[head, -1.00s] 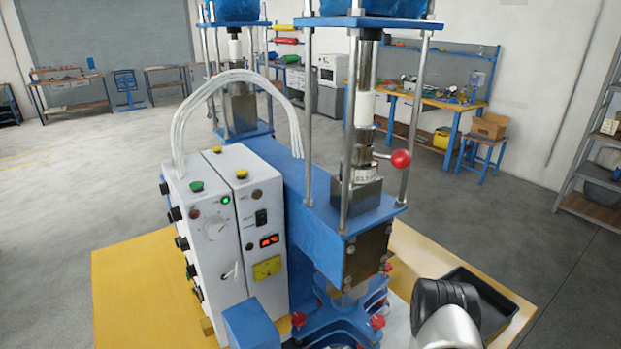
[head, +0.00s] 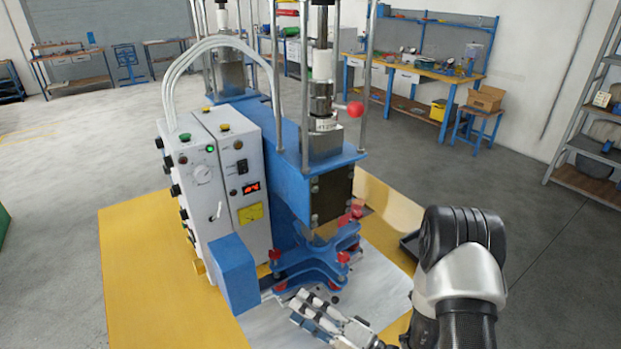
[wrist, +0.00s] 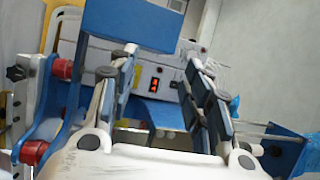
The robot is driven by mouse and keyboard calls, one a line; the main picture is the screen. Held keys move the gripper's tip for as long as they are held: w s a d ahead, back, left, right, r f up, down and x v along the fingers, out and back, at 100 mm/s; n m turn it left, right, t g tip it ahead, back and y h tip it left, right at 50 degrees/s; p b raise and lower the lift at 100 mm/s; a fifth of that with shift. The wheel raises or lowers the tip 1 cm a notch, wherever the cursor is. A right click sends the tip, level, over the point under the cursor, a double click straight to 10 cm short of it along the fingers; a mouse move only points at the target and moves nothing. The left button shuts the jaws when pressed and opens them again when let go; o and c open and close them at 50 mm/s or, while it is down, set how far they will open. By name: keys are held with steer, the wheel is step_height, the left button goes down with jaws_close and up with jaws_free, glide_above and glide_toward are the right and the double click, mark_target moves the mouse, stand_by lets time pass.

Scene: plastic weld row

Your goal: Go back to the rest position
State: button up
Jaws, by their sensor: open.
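My gripper (head: 308,306) is low in the head view, in front of the blue clamp fixture at the foot of the welding machine. In the wrist view my gripper (wrist: 158,85) shows two fingers spread apart with nothing between them. The white control box (head: 205,190) of the machine, with a lit red display, stands left of my gripper in the head view. In the wrist view the control box (wrist: 180,80) shows behind the fingers. The blue fixture (head: 315,258) with red knobs is just behind my gripper; I cannot tell if they touch.
The machine stands on a yellow table (head: 150,270) with a pale sheet (head: 380,280) on its front part. A blue block (head: 235,275) juts out at the front. Metal shelves (head: 590,150) stand at the right.

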steer(key=s+a+r+n+g+y, duration=0.2)
steer(key=s+a+r+n+g, duration=0.3)
steer(key=r+g, duration=0.35)
steer(key=s+d+r+n+g+h, duration=0.1)
steer(key=s+r+n+g+h, duration=0.15)
steer(key=s, duration=0.35)
steer(key=s+d+r+n+g+h, duration=0.1)
steer(key=s+r+g+h, duration=0.15)
steer(key=s, duration=0.45)
steer(key=s+d+t+h, duration=0.1)
steer(key=s+d+h, duration=0.3)
steer(key=d+h, duration=0.4)
steer(key=w+d+r+m+t+h, duration=0.1)
steer(key=d+r+t+h, duration=0.1)
steer(key=d, duration=0.3)
steer(key=w+d+r+m+t+h, duration=0.1)
steer(key=d+r+m+t+h, duration=0.1)
steer(key=d+r+t+h, duration=0.1)
steer(key=shift+d+t, duration=0.85)
steer(key=shift+d, duration=0.2)
steer(key=shift+f, duration=0.1)
